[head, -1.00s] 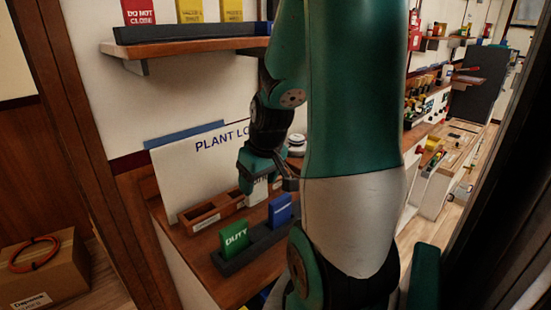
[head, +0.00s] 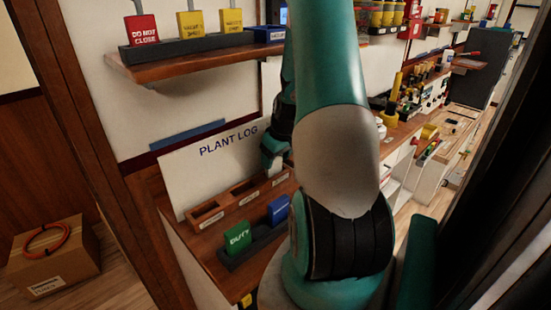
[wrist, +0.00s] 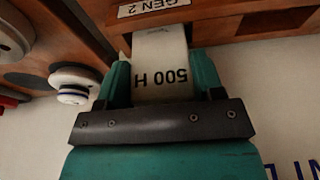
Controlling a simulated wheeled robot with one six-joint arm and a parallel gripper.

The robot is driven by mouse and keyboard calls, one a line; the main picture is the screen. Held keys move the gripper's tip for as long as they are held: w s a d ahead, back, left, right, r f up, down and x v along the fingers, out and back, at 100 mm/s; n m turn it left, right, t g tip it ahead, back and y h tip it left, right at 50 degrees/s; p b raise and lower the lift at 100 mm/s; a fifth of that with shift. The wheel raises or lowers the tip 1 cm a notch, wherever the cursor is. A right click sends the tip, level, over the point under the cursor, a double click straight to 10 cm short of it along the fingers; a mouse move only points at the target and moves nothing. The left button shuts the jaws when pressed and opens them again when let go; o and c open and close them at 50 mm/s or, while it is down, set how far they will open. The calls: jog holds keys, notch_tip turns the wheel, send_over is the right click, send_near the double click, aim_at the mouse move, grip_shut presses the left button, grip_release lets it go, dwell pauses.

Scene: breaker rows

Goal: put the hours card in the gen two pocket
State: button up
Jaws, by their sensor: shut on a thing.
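The hours card (wrist: 160,55) is white and reads "500 H", upside down in the wrist view. My gripper (wrist: 163,80) is shut on it, one teal finger at each side. The card's far end meets the wooden pocket rack (wrist: 225,22) at the pocket labelled GEN 2 (wrist: 150,8); I cannot tell how far inside it is. In the head view my gripper (head: 275,150) is above the right part of the rack (head: 232,205), and my arm hides part of it.
A dark holder with a green DUTY card (head: 237,238) and a blue card (head: 278,210) stands in front of the rack. The PLANT LOG board (head: 215,165) is behind it. A shelf with padlock-shaped tags (head: 140,30) is above. A white round knob (wrist: 75,78) is nearby.

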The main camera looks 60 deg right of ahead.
jog(key=shift+f, duration=0.6)
jog(key=shift+f, duration=0.1)
jog(key=o, duration=1)
jog(key=shift+r, duration=0.55)
jog(key=v, duration=1.1)
jog(key=shift+s, duration=0.2)
jog(key=shift+a+r, duration=0.1)
jog(key=shift+a, duration=0.05)
